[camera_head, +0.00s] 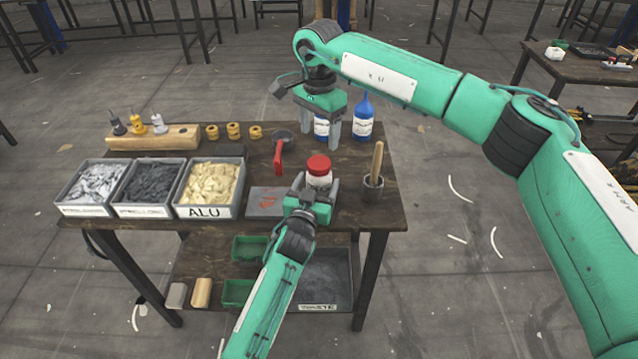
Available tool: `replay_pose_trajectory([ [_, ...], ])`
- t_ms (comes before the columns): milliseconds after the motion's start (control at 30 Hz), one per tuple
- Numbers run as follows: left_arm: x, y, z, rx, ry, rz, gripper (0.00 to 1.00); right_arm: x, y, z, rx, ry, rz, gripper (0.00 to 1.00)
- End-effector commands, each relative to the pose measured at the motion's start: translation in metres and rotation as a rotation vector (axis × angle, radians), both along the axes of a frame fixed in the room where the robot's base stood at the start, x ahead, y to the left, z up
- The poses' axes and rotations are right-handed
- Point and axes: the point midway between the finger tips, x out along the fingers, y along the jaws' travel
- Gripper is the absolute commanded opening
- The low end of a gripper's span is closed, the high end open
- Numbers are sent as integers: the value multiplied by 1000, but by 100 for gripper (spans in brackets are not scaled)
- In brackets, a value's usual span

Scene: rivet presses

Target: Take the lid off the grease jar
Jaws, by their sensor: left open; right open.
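The grease jar (319,180) is a small white jar with a red lid (318,165) on top. It stands upright on the dark wooden table (345,215), right of the middle. My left gripper (318,184) is open at the jar, coming from the front, with a finger on either side of it. I cannot tell whether the fingers touch it. My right gripper (334,128) is open and points down above the back of the table, behind the jar. It partly hides one of the blue bottles.
Blue bottles (363,118) stand at the back right. A red-handled tool (278,157) and a grey plate (265,203) lie left. Grey bins (210,188) fill the table's left.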

Motion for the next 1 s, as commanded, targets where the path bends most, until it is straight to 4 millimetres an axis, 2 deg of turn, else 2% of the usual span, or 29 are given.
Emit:
replay_pose_trajectory([
  [367,4,-1,0,1,-1,0,72,0,0,0,0,0,0,69],
  [733,4,-1,0,1,0,0,0,0,0,0,0,0,-4,69],
  [867,4,-1,0,1,0,0,0,0,0,0,0,0,-57,69],
  [1000,4,-1,0,1,0,0,0,0,1,0,0,0,-211,69],
])
